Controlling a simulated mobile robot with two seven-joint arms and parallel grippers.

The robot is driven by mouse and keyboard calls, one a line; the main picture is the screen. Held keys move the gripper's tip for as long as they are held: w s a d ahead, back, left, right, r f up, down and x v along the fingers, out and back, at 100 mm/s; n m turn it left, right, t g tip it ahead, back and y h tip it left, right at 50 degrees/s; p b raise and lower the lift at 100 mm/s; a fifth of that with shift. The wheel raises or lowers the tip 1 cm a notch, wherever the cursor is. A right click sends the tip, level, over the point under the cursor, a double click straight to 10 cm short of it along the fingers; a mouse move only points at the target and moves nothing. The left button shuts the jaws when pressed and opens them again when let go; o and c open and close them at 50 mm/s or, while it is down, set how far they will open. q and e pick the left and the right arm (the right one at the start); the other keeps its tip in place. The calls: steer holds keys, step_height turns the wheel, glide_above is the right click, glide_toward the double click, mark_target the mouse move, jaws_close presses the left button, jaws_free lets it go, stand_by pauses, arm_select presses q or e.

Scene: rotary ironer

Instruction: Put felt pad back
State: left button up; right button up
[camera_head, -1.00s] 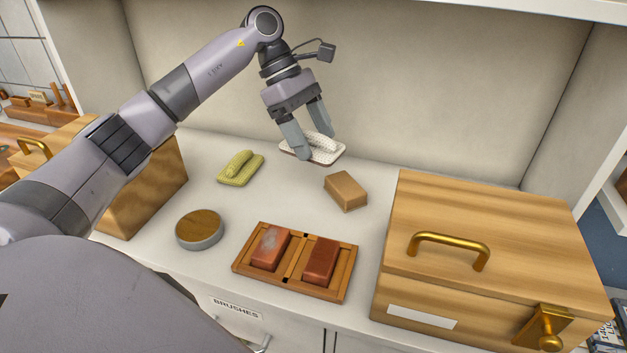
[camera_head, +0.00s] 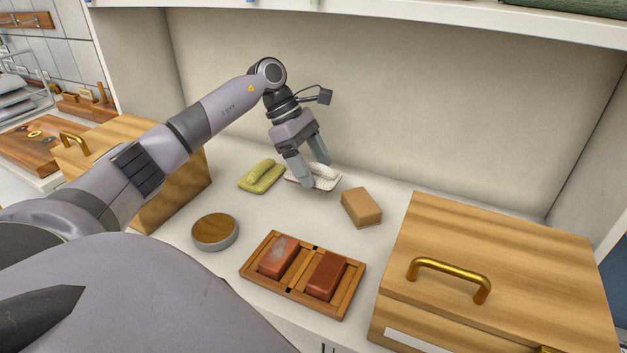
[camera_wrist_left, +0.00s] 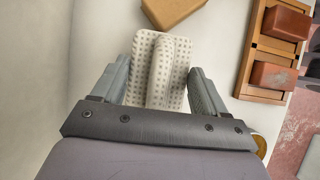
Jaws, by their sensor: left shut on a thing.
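A white dotted pad with a raised grip (camera_head: 325,180) is at the back of the counter, close to the right of a yellow-green pad with a similar grip (camera_head: 262,176). The white pad seems to be the felt pad. My left gripper (camera_head: 318,172) is shut on it, with one finger on either side. In the left wrist view the white pad (camera_wrist_left: 160,70) lies between the fingertips of my left gripper (camera_wrist_left: 160,85). It is at or just above the counter; I cannot tell if it touches. My right gripper is not in view.
A tan block (camera_head: 361,208) is right of the white pad. A wooden tray (camera_head: 250,270) with two reddish blocks and a round tin (camera_head: 214,232) stand in front. A large wooden box (camera_head: 500,235) is at right, another (camera_head: 185,190) behind my left arm.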

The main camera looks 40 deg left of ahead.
arm_select(q)
steer(key=shift+f, duration=1.95)
steer(key=shift+f, duration=0.15)
steer(key=o, duration=0.9)
steer(key=shift+o, duration=0.2)
steer(key=shift+r, duration=0.2)
steer(key=v, duration=1.2)
